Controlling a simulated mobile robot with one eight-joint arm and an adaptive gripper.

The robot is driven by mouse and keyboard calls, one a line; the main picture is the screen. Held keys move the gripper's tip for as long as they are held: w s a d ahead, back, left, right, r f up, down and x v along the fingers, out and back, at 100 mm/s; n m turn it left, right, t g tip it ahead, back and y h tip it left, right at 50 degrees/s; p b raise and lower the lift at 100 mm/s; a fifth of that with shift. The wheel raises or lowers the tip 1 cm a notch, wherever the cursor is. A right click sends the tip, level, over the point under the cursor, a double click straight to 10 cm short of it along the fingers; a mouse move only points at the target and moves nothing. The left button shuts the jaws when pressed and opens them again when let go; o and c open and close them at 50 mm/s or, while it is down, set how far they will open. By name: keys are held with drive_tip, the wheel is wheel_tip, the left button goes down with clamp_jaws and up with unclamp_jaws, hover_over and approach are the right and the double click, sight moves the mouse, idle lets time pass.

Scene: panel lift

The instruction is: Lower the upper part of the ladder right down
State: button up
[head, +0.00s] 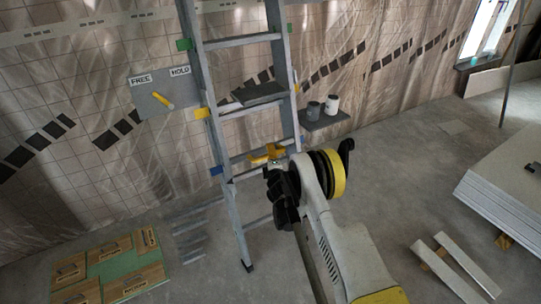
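The grey metal ladder (244,112) stands upright against the tiled wall, its feet on the floor. Its side rails carry green (184,45), yellow (202,113) and blue (216,170) marks. A grey panel (152,112) left of it is labelled FREE on the left and HOLD on the right. Its short yellow lever (163,100) slants down to the right. A yellow piece (266,153) shows at a lower rung, just above my black gripper (277,178). My wrist partly hides the gripper; whether its fingers touch or hold the yellow piece cannot be told.
A small grey shelf (326,121) with two containers (332,104) is right of the ladder. Wooden boxes (109,263) lie on a green board at lower left. Stacked pale sheets (511,185) and loose planks (468,265) are at right.

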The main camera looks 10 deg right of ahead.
wheel_tip(320, 180, up, 9)
drive_tip(key=shift+r, duration=0.1)
idle(0.5)
